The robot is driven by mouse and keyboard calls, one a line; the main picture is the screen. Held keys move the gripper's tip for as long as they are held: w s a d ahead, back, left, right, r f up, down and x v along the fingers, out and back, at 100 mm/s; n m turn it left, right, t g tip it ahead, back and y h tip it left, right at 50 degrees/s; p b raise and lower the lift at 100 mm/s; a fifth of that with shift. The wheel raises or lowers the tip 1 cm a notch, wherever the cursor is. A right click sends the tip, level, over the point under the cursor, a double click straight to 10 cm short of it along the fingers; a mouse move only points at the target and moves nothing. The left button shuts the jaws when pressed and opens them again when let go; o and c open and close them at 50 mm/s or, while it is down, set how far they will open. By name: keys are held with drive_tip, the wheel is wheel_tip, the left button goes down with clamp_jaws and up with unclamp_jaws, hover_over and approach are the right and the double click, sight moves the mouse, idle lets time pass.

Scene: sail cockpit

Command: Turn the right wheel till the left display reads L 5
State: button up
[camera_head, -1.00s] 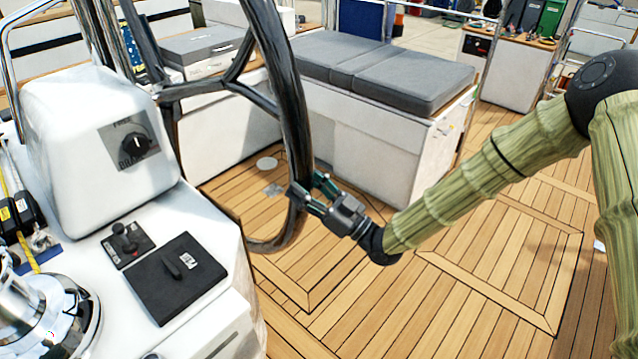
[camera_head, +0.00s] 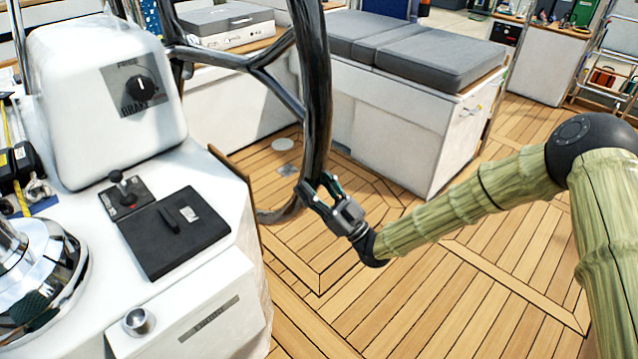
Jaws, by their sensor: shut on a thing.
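The wheel (camera_head: 318,85) is a large black ring with spokes, seen nearly edge-on in the upper middle of the head view. My gripper (camera_head: 316,192) is shut on the wheel's rim at its lower right part. My arm reaches to it from the right. The left display is not in view, so its reading cannot be told. Whether this is the wheel the task calls right cannot be told from this view alone.
A white pedestal (camera_head: 95,90) with a FREE/BRAKE knob (camera_head: 141,88) stands left of the wheel. A small lever (camera_head: 123,188), a black hatch (camera_head: 172,233) and a chrome winch (camera_head: 35,275) are near it. A grey-cushioned bench (camera_head: 420,60) stands behind. The teak floor (camera_head: 420,310) is clear.

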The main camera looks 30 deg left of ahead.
drive_tip(key=shift+a+f+b, duration=0.2)
drive_tip(key=shift+f+b, duration=0.1)
drive_tip(key=shift+f, duration=0.4)
drive_tip(key=o, duration=1.4)
drive_tip(key=shift+s, duration=0.1)
drive_tip(key=v, duration=1.2)
drive_tip(key=shift+a+f, duration=0.1)
